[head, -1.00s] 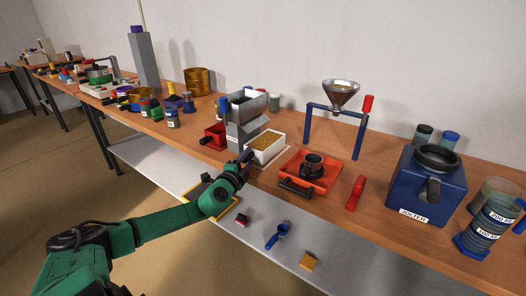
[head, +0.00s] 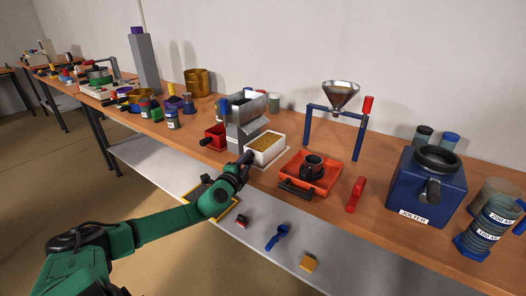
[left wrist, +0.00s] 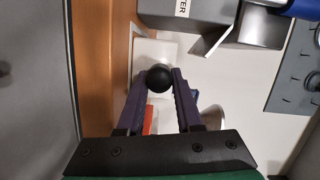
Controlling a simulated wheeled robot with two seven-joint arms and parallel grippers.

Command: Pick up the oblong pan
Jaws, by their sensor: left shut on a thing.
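The oblong pan (head: 277,153) is a white box filled with tan grains, on the table beside the grey metal splitter. In the left wrist view its pale body (left wrist: 150,50) shows beyond a round black knob (left wrist: 159,78). My left gripper (head: 246,160) is at the pan's front left side, over the table's front edge. In the left wrist view its two dark fingers (left wrist: 160,72) are closed on the knob, which appears to belong to the pan. I cannot tell whether the pan is clear of the table. My right gripper is not in view.
The grey splitter (head: 246,122) stands right behind the pan, with a red pan (head: 214,134) at its left. An orange tray (head: 325,184) holding a black mould is to the right. A lower shelf (head: 205,224) carries small loose items.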

